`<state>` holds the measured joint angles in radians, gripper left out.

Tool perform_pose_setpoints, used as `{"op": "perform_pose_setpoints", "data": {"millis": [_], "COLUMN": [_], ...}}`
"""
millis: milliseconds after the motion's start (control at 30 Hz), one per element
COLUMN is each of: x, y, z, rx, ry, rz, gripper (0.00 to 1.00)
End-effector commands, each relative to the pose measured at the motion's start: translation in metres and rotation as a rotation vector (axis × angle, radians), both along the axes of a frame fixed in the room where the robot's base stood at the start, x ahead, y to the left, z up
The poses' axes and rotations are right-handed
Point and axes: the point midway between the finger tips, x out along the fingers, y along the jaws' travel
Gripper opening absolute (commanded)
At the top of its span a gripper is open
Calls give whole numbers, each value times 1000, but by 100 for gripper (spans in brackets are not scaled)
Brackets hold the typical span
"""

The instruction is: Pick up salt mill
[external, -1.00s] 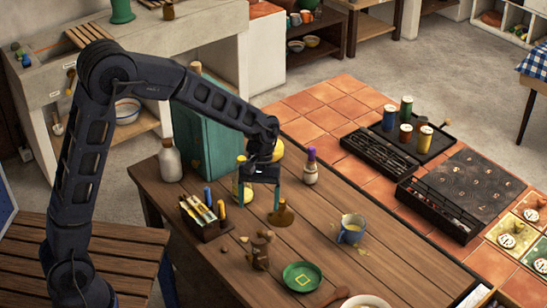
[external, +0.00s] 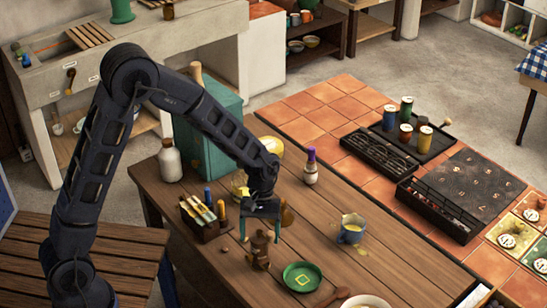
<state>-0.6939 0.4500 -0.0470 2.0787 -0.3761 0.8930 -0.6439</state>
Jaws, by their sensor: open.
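A small brown, turned-looking piece (external: 260,250), which looks like the salt mill, stands upright on the wooden table (external: 330,225). My gripper (external: 260,230) points down just above and behind it in the external view. Its two green-tipped fingers are apart, one on each side of the piece's top in the picture. I cannot tell whether they touch it. Nothing shows held. A second brown item (external: 287,214) stands behind the right finger, partly hidden.
A box of tubes (external: 204,222) stands close left of my gripper. A green dish (external: 301,277) lies in front to the right, and a blue mug (external: 351,229) stands further right. A purple-topped bottle (external: 310,168) and a teal box (external: 205,130) stand behind.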

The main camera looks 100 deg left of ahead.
Motion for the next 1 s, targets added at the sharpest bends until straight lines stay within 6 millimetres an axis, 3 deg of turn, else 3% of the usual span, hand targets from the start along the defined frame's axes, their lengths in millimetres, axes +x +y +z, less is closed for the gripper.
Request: {"op": "perform_pose_setpoints", "data": {"millis": [267, 600, 667, 1000], "x": [0, 0, 0, 0], "y": [-1, -1, -1, -1], "z": [-2, -2, -2, 4], "rx": [0, 1, 1, 2], "ry": [0, 0, 0, -1], "rz": [0, 0, 0, -1], "gripper": [76, 10, 0, 0]}}
